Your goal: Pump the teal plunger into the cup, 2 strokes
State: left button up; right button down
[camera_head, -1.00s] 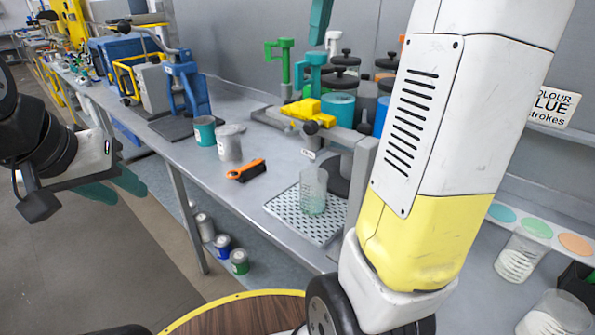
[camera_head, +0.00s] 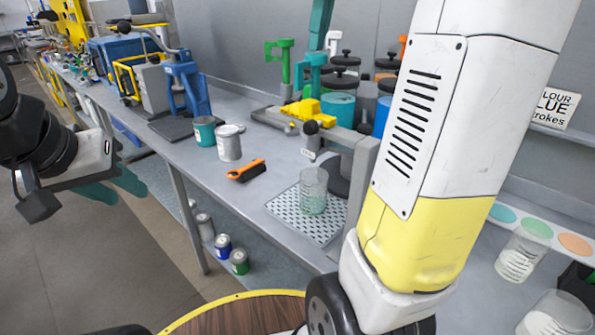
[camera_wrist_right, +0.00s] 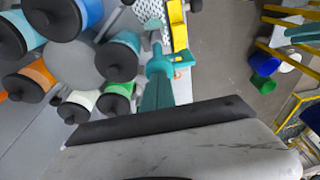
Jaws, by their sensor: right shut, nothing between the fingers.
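The teal plunger (camera_head: 313,72) stands upright in the dispenser row at the back of the bench, with its spout to the left. My right gripper (camera_head: 317,48) comes down from the top edge, its teal fingers shut and empty, tips at the plunger's top. The right wrist view shows the shut fingers (camera_wrist_right: 158,82) against the plunger head (camera_wrist_right: 160,64); whether they touch is hard to tell. The clear cup (camera_head: 313,190) stands upright on the perforated drip tray (camera_head: 283,207), with a little greenish content low inside. My left gripper (camera_head: 113,186) is at far left, open and empty, off the bench.
A green plunger (camera_head: 280,62) stands left of the teal one, and a yellow piece (camera_head: 306,110) lies in front of it. My right arm hides the bench's right part.

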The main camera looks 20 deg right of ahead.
jog(key=shift+f, duration=1.6)
jog(key=shift+r, duration=2.2)
jog(key=shift+r, duration=0.1)
notch_tip(320, 180, up, 6)
jog(key=shift+f, duration=0.1)
